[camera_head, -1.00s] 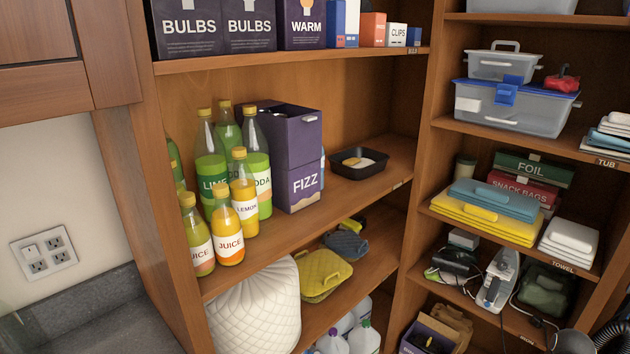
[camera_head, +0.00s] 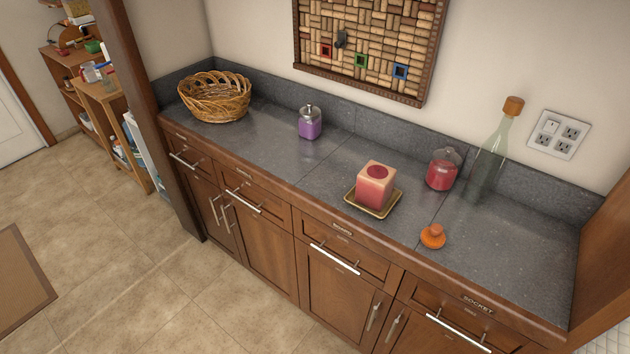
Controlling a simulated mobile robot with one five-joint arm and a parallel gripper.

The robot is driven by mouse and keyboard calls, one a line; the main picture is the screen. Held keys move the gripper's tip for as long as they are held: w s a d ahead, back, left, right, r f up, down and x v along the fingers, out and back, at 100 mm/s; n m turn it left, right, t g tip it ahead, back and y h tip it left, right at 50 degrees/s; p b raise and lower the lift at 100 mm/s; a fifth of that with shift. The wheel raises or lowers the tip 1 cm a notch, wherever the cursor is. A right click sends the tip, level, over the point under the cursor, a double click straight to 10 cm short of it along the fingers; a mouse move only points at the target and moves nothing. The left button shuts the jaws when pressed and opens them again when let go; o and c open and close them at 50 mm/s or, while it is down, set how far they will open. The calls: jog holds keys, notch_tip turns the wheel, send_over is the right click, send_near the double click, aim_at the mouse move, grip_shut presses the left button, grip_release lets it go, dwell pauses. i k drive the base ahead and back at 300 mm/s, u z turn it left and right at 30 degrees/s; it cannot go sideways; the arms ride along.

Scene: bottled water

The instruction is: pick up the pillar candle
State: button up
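A pink, square-sided pillar candle (camera_head: 375,184) with a darker red round spot on top stands upright in the middle of the grey counter. It rests on a small gold-rimmed square dish (camera_head: 351,199) close to the counter's front edge. My gripper is not in view.
On the counter (camera_head: 310,165) stand a wicker basket (camera_head: 216,98), a purple bottle (camera_head: 310,125), a red jar (camera_head: 442,171) and a tall glass bottle with a cork (camera_head: 489,155). An orange lid (camera_head: 433,237) lies right of the candle. Tiled floor (camera_head: 150,280) is open in front.

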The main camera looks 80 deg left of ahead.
aim_at(375, 182)
jog(key=u, duration=5.45)
jog(key=i, duration=0.15)
jog(key=z, duration=2.55)
jog(key=k, duration=0.15)
jog(key=u, duration=0.65)
jog(key=i, duration=1.65)
jog(key=u, duration=0.25)
